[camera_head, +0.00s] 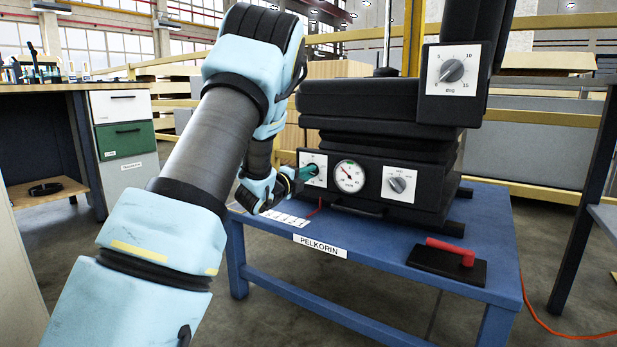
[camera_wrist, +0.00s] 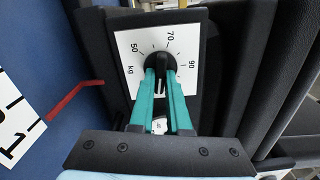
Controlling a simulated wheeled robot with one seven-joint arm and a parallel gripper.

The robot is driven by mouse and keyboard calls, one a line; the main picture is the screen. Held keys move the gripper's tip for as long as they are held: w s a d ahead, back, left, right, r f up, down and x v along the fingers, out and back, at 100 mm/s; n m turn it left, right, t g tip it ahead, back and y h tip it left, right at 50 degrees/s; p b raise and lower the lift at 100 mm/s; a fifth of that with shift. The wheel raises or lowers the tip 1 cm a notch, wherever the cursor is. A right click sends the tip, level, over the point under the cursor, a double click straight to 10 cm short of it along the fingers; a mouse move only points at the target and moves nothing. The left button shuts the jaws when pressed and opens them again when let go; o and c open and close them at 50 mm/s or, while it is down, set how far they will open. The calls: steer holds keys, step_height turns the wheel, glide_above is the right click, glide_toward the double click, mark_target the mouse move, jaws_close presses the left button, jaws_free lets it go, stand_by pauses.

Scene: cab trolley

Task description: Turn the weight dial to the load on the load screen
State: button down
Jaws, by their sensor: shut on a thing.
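The weight dial (camera_wrist: 160,64) is a black knob on a white plate marked 50, 70, 90 and kg. It fills the top middle of the wrist view. My gripper (camera_wrist: 161,75) has its two teal fingers shut on the knob, one on each side. In the head view my gripper (camera_head: 306,172) reaches the dial's white plate (camera_head: 317,158) at the left of the seat base. The knob's exact setting is unclear. A white strip with black marks (camera_head: 272,218) lies by the table's left edge, with large digits in the wrist view (camera_wrist: 14,125). I cannot identify the load screen.
A round gauge (camera_head: 349,176) and another knob (camera_head: 397,184) sit right of the dial. A red handle (camera_head: 451,250) on a black plate lies on the blue table (camera_head: 497,222). A drawer cabinet (camera_head: 126,150) stands left.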

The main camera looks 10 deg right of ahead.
steer(key=shift+f, duration=0.1)
stand_by(0.4)
steer(key=c, duration=0.9)
jaws_free()
steer(key=shift+s+a, duration=0.1)
steer(key=p+v, duration=0.3)
steer(key=v, duration=0.7)
steer(key=shift+s+a+p, duration=0.25)
steer(key=shift+p, duration=0.05)
